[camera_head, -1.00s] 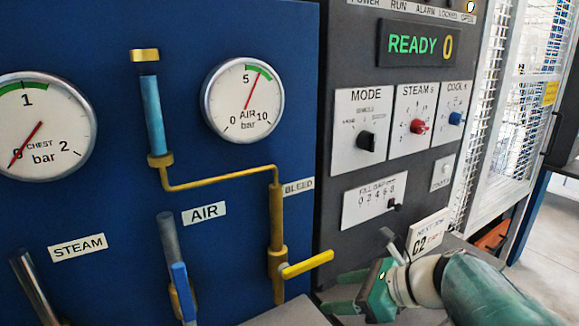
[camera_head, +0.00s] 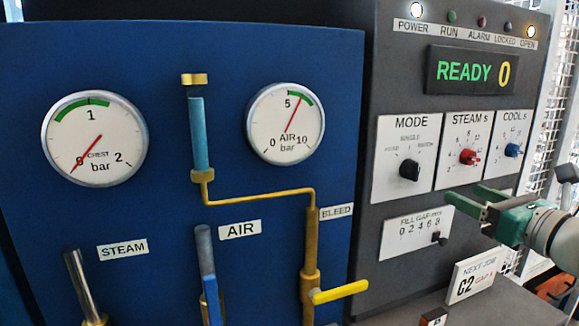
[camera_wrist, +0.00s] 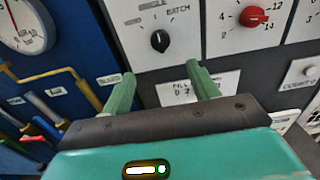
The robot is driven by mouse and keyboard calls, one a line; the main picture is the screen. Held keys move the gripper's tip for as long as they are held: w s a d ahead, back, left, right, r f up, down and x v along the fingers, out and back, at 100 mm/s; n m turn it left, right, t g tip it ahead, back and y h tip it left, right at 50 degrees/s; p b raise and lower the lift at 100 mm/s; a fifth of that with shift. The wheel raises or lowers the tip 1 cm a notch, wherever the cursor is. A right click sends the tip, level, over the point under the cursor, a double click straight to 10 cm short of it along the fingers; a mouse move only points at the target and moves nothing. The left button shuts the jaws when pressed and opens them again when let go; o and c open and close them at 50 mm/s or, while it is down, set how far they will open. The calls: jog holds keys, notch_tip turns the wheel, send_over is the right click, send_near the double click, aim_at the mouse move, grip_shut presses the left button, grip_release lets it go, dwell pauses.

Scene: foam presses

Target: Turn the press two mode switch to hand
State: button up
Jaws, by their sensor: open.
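The mode switch (camera_head: 409,169) is a black knob on a white plate labelled MODE, on the grey control panel. Its knob also shows in the wrist view (camera_wrist: 160,41), above and between my fingers. The words SINGLE and BATCH show above it; which position its pointer marks is too small to tell. My gripper (camera_head: 468,200) is open and empty, right of and below the switch in the head view. In the wrist view its two green fingers (camera_wrist: 160,88) point at the panel, below the knob and apart from it. No press number is readable.
A red STEAM knob (camera_head: 469,157) and a blue COOL knob (camera_head: 513,150) sit right of the mode switch. The fill gap slider (camera_head: 438,238) is below. A NEXT JOB card (camera_head: 471,277) stands under it. Left, a yellow bleed lever (camera_head: 340,291) sticks out.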

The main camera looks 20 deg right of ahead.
aim_at(417, 174)
jog(key=w, duration=1.3)
jog(key=shift+w+a+f, duration=0.1)
jog(key=shift+w+a, duration=0.05)
jog(key=shift+w, duration=0.05)
jog(key=shift+c, duration=0.4)
jog(key=c, duration=0.9)
